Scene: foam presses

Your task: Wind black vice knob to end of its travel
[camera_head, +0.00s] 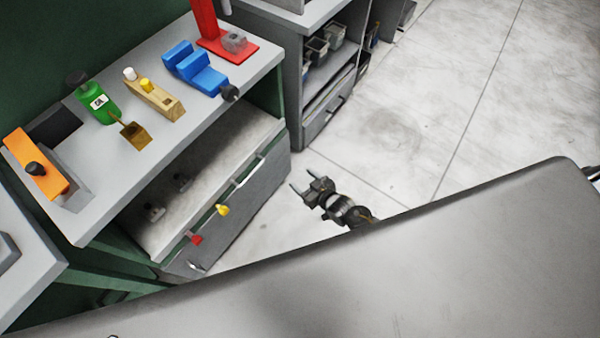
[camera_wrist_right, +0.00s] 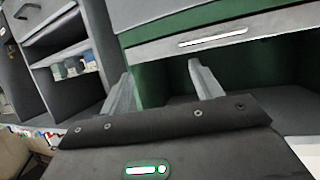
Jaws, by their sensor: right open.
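The blue vice (camera_head: 195,69) stands on the grey workbench (camera_head: 200,112), near its right end in the head view. Its black knob (camera_head: 229,92) sticks out at the bench's front edge. My right gripper (camera_head: 301,188) is open and empty, out over the floor, below and to the right of the knob and apart from it. In the right wrist view, its two fingers (camera_wrist_right: 160,82) are spread with nothing between them, facing a green and grey cabinet front. The vice and knob do not show in that view. My left gripper is not in view.
Grey shelving (camera_head: 300,75) stands behind at right. Open floor (camera_head: 410,125) lies right of the gripper.

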